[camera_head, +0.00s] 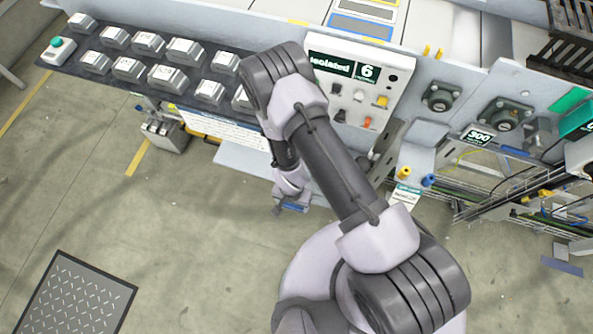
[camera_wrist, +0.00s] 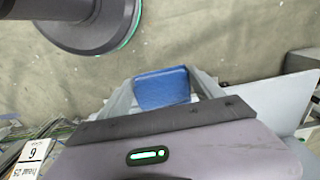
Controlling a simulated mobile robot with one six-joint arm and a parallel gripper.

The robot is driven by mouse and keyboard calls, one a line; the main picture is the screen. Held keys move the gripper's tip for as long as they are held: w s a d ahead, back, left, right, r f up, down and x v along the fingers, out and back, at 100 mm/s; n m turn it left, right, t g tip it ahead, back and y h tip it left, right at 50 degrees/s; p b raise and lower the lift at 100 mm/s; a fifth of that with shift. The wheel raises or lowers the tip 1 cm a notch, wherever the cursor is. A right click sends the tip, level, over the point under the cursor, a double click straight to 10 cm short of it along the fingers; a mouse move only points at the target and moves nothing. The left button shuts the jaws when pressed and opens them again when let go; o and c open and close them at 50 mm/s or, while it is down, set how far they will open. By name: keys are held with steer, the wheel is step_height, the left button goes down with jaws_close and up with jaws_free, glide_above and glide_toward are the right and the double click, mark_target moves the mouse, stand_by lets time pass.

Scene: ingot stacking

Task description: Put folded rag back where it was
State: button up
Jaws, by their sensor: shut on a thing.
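The folded rag (camera_wrist: 163,88) is blue and sits between the two grey fingers of my gripper (camera_wrist: 162,80) in the wrist view. The fingers are shut on it. In the head view my gripper (camera_head: 291,203) hangs low in front of the bench, near the middle, with a small strip of blue rag (camera_head: 294,208) showing at its end. The rest of the rag is hidden by my arm in that view. In the wrist view the rag is held over grey floor.
A dark shelf (camera_head: 75,67) with several silver ingots (camera_head: 128,68) runs along the bench at the left. A white panel (camera_head: 367,80) marked "Isolated 6" stands behind my arm. A dark floor plate (camera_head: 75,297) lies at the lower left.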

steer(key=w, duration=0.3)
steer(key=w+d+b, duration=0.1)
steer(key=w, duration=0.2)
steer(key=w+f+b, duration=0.1)
steer(key=w, duration=0.3)
steer(key=shift+d+f, duration=0.1)
steer(key=shift+d, duration=0.05)
steer(key=shift+w+d, duration=0.1)
steer(key=shift+w, duration=0.55)
step_height(320, 180, down, 4)
steer(key=shift+r+b, duration=0.25)
steer(key=shift+b, duration=0.8)
steer(key=shift+f, duration=0.2)
steer(key=o, duration=1.4)
steer(key=shift+r, duration=0.1)
